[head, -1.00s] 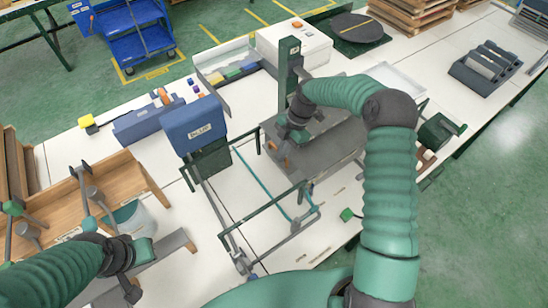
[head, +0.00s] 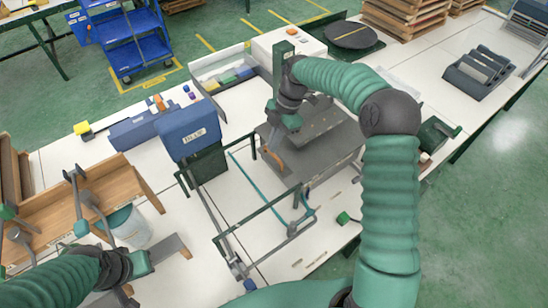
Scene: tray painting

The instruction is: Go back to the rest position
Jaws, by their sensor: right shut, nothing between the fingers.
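My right arm bends over the table from the right. My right gripper (head: 273,157) points down at the left edge of the dark grey plate (head: 330,140), in front of the green post (head: 284,55). It is shut and empty. Whether its tips touch anything is unclear. My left gripper (head: 127,288) is low at the left, beside the grey bar and the pale bucket (head: 130,228). Its fingers are small and partly hidden, so I cannot tell whether they are open.
A blue box (head: 188,130) stands left of a green-and-grey frame (head: 225,240). A wooden rack (head: 115,187) is at the left. A dark round disc (head: 352,34) and slotted holder (head: 480,72) are farther back. A blue trolley (head: 130,40) stands beyond the table.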

